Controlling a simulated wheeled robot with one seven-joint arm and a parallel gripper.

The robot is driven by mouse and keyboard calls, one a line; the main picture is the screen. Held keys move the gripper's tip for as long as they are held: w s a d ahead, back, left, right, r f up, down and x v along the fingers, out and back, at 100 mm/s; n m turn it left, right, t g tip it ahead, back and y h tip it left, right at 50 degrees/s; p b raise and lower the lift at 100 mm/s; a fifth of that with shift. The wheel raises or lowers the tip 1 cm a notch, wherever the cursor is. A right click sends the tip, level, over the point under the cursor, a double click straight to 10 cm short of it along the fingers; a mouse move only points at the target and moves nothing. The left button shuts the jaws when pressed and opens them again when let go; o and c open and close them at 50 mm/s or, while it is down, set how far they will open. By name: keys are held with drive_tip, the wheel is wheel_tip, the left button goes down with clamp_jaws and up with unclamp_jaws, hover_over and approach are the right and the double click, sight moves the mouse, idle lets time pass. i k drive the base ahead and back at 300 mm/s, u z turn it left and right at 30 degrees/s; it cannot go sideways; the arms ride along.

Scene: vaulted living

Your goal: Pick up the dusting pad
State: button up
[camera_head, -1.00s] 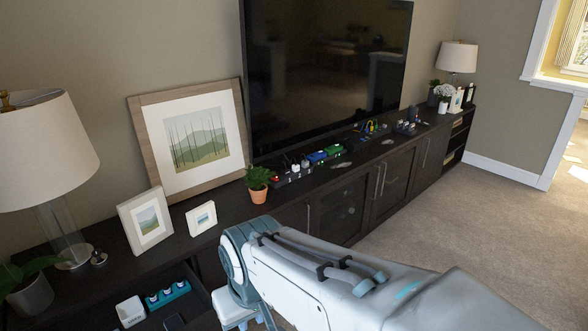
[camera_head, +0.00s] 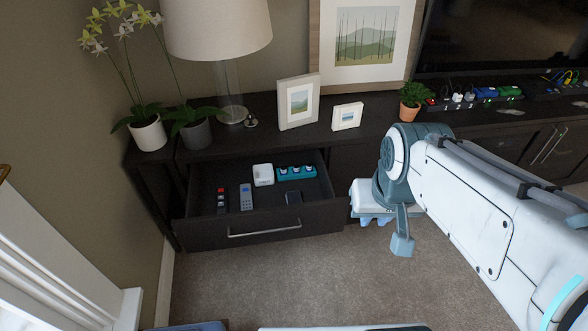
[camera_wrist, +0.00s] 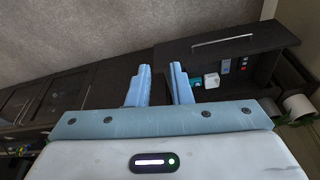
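I cannot make out for certain which thing is the dusting pad. An open drawer (camera_head: 264,227) of the dark cabinet holds a small white block-like object (camera_head: 263,175), a teal tray with small bottles (camera_head: 296,172), a grey remote (camera_head: 246,197), a dark flat device (camera_head: 293,198) and a slim red, white and black item (camera_head: 221,200). My gripper (camera_head: 376,218) hangs right of the drawer, partly behind my arm, clear of these items. In the wrist view my gripper (camera_wrist: 161,86) has its two blue fingers apart with nothing between them; the white object (camera_wrist: 211,80) lies beyond.
On the cabinet top stand a lamp (camera_head: 218,30), two small frames (camera_head: 298,102) (camera_head: 347,116), a large picture (camera_head: 365,38) and potted plants (camera_head: 149,132) (camera_head: 413,98). A white railing or trim (camera_head: 60,260) is at left. Carpet (camera_head: 250,285) in front of the drawer is clear.

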sight(294, 197)
drive_tip(key=z, duration=0.35)
drive_tip(key=i, duration=1.1)
drive_tip(key=u, duration=1.25)
